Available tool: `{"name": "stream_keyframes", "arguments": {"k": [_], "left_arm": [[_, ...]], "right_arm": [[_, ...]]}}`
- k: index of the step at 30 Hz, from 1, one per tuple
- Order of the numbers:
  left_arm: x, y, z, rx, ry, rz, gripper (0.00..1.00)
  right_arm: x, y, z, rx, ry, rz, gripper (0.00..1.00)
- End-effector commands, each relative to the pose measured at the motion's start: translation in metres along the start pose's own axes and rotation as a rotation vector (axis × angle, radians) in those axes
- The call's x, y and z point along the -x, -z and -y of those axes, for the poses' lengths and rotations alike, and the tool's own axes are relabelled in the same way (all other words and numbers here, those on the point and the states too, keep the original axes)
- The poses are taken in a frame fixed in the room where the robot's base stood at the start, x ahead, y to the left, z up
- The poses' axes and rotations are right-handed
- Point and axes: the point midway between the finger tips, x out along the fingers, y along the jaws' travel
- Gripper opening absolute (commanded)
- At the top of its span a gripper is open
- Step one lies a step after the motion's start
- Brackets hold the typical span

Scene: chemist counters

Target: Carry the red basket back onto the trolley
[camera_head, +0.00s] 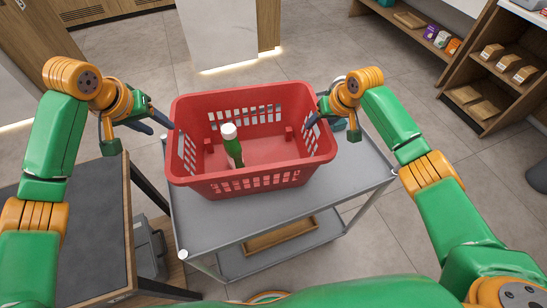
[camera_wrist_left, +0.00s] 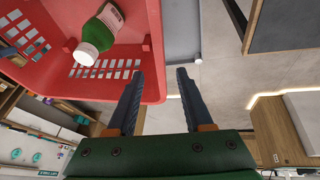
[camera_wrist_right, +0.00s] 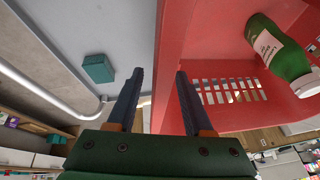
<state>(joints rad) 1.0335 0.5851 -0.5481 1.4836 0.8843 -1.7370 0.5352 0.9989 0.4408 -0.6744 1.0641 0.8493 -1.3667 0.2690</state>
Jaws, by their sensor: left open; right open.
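The red basket (camera_head: 250,187) sits upright on the grey top of the trolley (camera_head: 215,232). A green bottle with a white cap (camera_head: 233,148) stands inside it; it also shows in the left wrist view (camera_wrist_left: 108,22) and the right wrist view (camera_wrist_right: 285,55). My left gripper (camera_head: 160,122) is open and empty, just outside the basket's left rim. My right gripper (camera_head: 328,112) is open at the right rim, with one finger on the inner side of the wall and the other outside. The right outer finger is mostly hidden in the head view.
A small teal box (camera_wrist_right: 98,68) lies on the trolley top, right of the basket. A dark-topped table (camera_head: 75,225) stands close to the trolley's left. The trolley's lower shelf holds a wooden tray (camera_head: 280,235). Shelves with boxes (camera_head: 495,75) stand at the far right.

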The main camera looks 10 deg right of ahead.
Motion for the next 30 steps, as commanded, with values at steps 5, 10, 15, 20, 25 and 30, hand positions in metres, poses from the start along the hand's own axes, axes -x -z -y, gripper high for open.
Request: {"name": "stream_keyframes", "arguments": {"k": [5, 10, 15, 20, 25, 30], "left_arm": [[0.025, 0.000, 0.000, 0.000, 0.001, -0.001, 0.51], [0.028, 0.000, 0.000, 0.001, 0.000, 0.000, 0.51], [0.027, 0.000, 0.000, 0.001, 0.000, 0.000, 0.51], [0.027, 0.000, 0.000, 0.001, 0.000, 0.001, 0.51], [0.027, 0.000, 0.000, 0.001, 0.000, 0.001, 0.51], [0.027, 0.000, 0.000, 0.001, 0.000, 0.001, 0.51]], "right_arm": [[0.001, 0.000, 0.000, 0.000, 0.000, 0.000, 0.51], [0.029, 0.001, 0.000, 0.002, 0.001, -0.005, 0.51], [0.079, 0.001, -0.001, 0.001, -0.002, -0.006, 0.51], [0.111, 0.000, 0.000, 0.000, -0.001, -0.004, 0.51], [0.121, -0.001, 0.000, 0.001, 0.000, -0.002, 0.51], [0.121, -0.001, 0.000, 0.000, 0.000, -0.001, 0.51]]}}
